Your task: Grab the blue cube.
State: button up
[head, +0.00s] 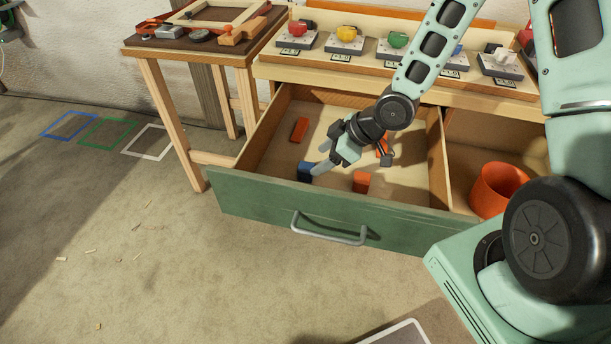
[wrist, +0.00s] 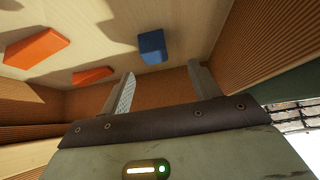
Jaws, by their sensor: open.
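The blue cube (head: 305,172) lies in the open drawer, close to the inside of its green front panel. It also shows in the wrist view (wrist: 152,47), ahead of the two fingers and roughly between their lines. My gripper (head: 320,161) reaches down into the drawer just right of the cube, and one finger partly overlaps it in the head view. In the wrist view my gripper (wrist: 162,70) is open, with nothing between the fingers. The fingers appear apart from the cube.
Orange blocks lie in the drawer: one at the back left (head: 299,130), one right of the cube (head: 361,182), one partly behind my gripper (head: 382,150). The drawer's wooden walls and green front (head: 260,207) surround them. An orange pot (head: 498,188) stands in the right-hand compartment.

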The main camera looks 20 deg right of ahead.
aim_at(306, 167)
jog(key=x, duration=0.7)
jog(key=shift+w+d+f+b, duration=0.1)
jog(key=shift+w+f+b, duration=0.1)
jog(key=shift+w+b, duration=0.2)
jog(key=c, duration=1.1)
